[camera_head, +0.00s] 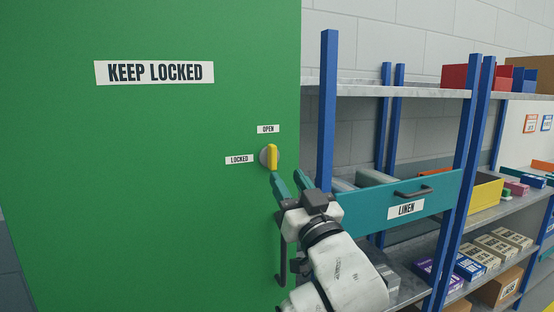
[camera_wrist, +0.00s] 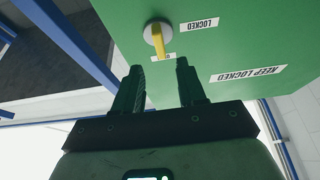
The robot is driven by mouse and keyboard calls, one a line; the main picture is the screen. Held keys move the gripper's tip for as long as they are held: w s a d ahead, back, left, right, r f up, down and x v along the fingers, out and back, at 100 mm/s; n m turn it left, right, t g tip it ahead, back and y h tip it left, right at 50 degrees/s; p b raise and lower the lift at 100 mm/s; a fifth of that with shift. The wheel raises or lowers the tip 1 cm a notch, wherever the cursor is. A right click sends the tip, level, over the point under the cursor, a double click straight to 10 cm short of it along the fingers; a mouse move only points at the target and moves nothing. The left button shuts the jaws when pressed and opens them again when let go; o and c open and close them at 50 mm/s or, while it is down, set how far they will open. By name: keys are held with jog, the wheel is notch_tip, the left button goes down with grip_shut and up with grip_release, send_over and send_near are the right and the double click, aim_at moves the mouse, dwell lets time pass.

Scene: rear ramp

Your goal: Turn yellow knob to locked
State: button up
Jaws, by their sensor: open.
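The yellow knob (camera_head: 272,157) sits on a grey round base near the right edge of a green door (camera_head: 130,190). Its bar is upright, in line with the "OPEN" label (camera_head: 268,128) above it; the "LOCKED" label (camera_head: 239,160) is to its left. In the wrist view, seen upside down, the knob (camera_wrist: 158,40) lies just beyond the fingertips, between their lines. My gripper (camera_head: 287,178) is open and empty, just below and right of the knob in the head view. It also shows in the wrist view (camera_wrist: 159,68), apart from the knob.
A "KEEP LOCKED" sign (camera_head: 154,72) is higher on the door. A dark vertical handle (camera_head: 282,262) is below the knob. Right of the door stands a blue-post shelf (camera_head: 328,110) with a teal "LINEN" drawer (camera_head: 440,197), close to my arm. Boxes (camera_head: 495,245) fill lower shelves.

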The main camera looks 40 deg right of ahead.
aim_at(275, 158)
jog(key=p+x, duration=0.1)
jog(key=x, duration=0.6)
jog(key=shift+f, duration=0.1)
jog(key=shift+c, duration=0.2)
grip_shut()
